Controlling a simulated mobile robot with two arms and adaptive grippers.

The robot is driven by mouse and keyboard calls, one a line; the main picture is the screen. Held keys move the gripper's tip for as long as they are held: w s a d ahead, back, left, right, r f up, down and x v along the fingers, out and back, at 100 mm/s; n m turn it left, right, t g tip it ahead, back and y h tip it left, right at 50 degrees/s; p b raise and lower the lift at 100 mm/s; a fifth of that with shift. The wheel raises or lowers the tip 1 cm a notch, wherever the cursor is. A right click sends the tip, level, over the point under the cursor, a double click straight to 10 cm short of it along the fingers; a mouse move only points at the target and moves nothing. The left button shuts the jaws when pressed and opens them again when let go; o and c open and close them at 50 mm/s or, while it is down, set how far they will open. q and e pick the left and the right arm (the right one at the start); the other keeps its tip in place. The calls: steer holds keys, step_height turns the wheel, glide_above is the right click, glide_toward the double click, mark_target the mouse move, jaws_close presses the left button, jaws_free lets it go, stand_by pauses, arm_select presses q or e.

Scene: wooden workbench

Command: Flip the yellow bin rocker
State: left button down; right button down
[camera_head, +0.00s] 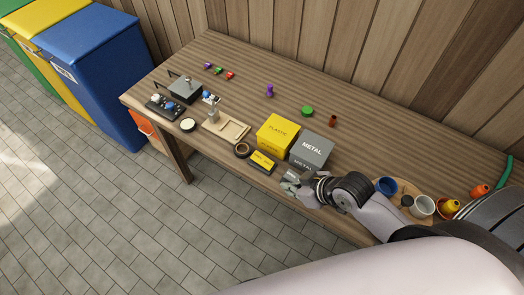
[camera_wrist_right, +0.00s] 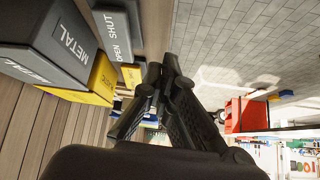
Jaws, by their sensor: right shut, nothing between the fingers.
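The yellow bin (camera_head: 277,133), labelled PLASTIC, stands on the workbench with its lid down. Its yellow rocker (camera_head: 262,162) lies on the bench in front of it. My right gripper (camera_head: 288,187) is shut and empty at the bench's front edge, right of the yellow rocker and close to the grey rocker (camera_head: 295,175). The grey rocker also shows in the right wrist view (camera_wrist_right: 117,33), marked OPEN and SHUT. My left gripper is not in view.
A brown tape roll (camera_head: 242,150) lies just left of the yellow rocker, with a wooden tray (camera_head: 236,132) beyond it. Cups and a blue bowl (camera_head: 386,186) stand right of my right arm. Large recycling bins (camera_head: 90,62) stand left of the bench.

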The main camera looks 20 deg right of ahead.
steer(key=w+d+r+n+t+y, duration=0.2)
steer(key=w+r+y, duration=0.1)
steer(key=w+r, duration=0.3)
step_height(320, 180, up, 3)
steer(key=shift+w+f, duration=0.1)
steer(key=shift+w, duration=0.25)
steer(key=p, duration=0.2)
glide_above(262, 159)
steer(key=f, duration=0.5)
steer(key=shift+s+d+f, duration=0.15)
steer(key=shift+d+f, duration=0.05)
step_height(262, 159, down, 3)
steer(key=shift+r, duration=0.2)
steer(key=shift+w+a+f, duration=0.1)
steer(key=shift+w+f, duration=0.1)
steer(key=shift+f, duration=0.5)
